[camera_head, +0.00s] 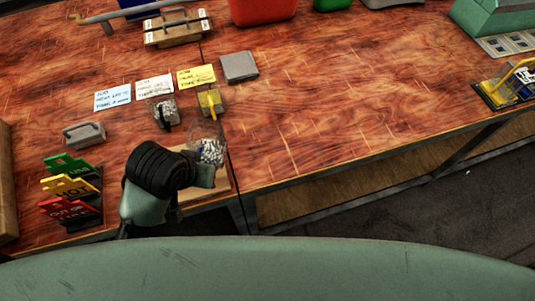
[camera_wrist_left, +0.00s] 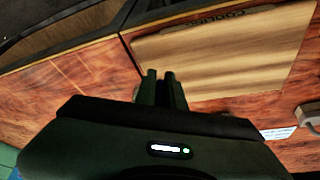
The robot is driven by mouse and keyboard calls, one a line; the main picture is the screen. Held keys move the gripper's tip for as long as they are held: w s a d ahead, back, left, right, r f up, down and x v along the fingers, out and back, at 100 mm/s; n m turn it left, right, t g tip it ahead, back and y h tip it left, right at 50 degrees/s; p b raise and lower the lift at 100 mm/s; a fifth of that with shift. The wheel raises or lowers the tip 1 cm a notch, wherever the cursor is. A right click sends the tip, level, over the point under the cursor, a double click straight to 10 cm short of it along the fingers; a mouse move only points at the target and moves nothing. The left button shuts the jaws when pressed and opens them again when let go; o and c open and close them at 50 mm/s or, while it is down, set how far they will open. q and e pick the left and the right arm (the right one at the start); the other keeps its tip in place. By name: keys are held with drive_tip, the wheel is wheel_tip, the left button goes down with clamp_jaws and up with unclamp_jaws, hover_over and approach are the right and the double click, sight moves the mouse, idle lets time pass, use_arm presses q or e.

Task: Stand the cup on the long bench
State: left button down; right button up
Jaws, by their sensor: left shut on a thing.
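A clear cup (camera_head: 210,150) with silvery-grey bits in it shows at my left gripper, above the wooden board near the front edge of the long bench (camera_head: 330,95). My left gripper (camera_head: 205,172) is shut on the cup, with the fingers close together; my wrist and gripper hide part of the grip. In the left wrist view the two fingertips (camera_wrist_left: 161,75) show over the pale board, and the cup cannot be made out there. My right gripper is not in view.
The wooden board (camera_head: 220,186) lies under my gripper. Green, yellow and red signs (camera_head: 70,188) stand at left. Note cards (camera_head: 155,86), a grey block (camera_head: 239,67) and small containers (camera_head: 166,113) lie behind. The bench's middle right is clear.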

sight(220, 135)
use_arm(q)
drive_tip(key=w+d+r+m+g+h+b, duration=0.1)
drive_tip(key=w+d+r+m+h, duration=0.1)
drive_tip(key=w+d+r+m, duration=0.45)
drive_tip(key=w+d+r+m+g+h+b, duration=0.1)
drive_tip(key=w+d+r+m+g+h, duration=0.15)
drive_tip(key=r+m, duration=0.35)
drive_tip(key=shift+t+y, duration=0.25)
drive_tip(key=shift+y, duration=0.1)
drive_tip(key=f, duration=1.9)
drive_tip(key=shift+d+f+p, duration=0.25)
drive_tip(key=shift+p, duration=0.1)
drive_tip(key=c, duration=1.5)
unclamp_jaws()
drive_tip(key=shift+f, duration=0.1)
drive_tip(key=v, duration=1.2)
drive_tip(key=shift+b, duration=0.3)
